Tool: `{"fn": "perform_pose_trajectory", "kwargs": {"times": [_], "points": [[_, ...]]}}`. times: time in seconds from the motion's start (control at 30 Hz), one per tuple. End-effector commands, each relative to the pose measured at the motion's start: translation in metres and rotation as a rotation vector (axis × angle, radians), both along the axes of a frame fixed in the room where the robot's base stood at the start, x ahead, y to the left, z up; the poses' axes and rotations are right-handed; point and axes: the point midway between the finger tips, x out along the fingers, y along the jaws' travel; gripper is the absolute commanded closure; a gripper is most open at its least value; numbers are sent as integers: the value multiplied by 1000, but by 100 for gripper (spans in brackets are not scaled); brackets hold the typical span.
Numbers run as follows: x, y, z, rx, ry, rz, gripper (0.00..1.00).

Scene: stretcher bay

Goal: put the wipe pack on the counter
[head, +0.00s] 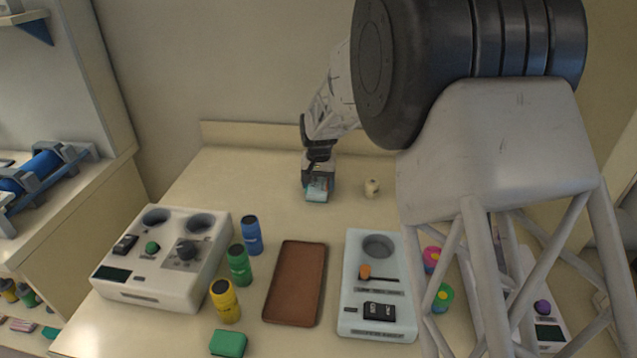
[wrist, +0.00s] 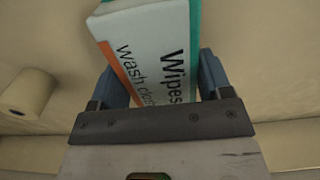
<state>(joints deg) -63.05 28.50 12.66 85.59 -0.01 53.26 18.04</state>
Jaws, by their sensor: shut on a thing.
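The wipe pack (head: 318,188) is a small box with teal and white sides at the back of the counter (head: 240,170). In the wrist view the wipe pack (wrist: 152,55) shows white, teal and orange faces with the words "Wipes" and "wash cloths". My gripper (head: 318,160) is shut on it from behind and above; in the wrist view one finger of my gripper (wrist: 160,85) lies on each side of the pack. I cannot tell whether the underside of the pack touches the counter.
A brown tray (head: 296,284), blue (head: 251,235), green (head: 239,265) and yellow (head: 225,301) bottles, a white device (head: 160,258) and a pale panel (head: 377,325) are nearer. Bare counter lies left of the pack.

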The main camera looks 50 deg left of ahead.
Motion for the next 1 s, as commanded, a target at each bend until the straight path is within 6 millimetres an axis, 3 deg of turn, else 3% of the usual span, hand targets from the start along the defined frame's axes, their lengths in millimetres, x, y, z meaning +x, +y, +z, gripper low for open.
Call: {"fn": "perform_pose_trajectory", "kwargs": {"times": [0.3, 0.33, 0.5, 1.0], "points": [[0, 0, -3, 0, 0, 0, 54], [0, 0, -3, 0, 0, 0, 25], [0, 0, -3, 0, 0, 0, 3], [0, 0, 7, 2, -1, 0, 3]]}}
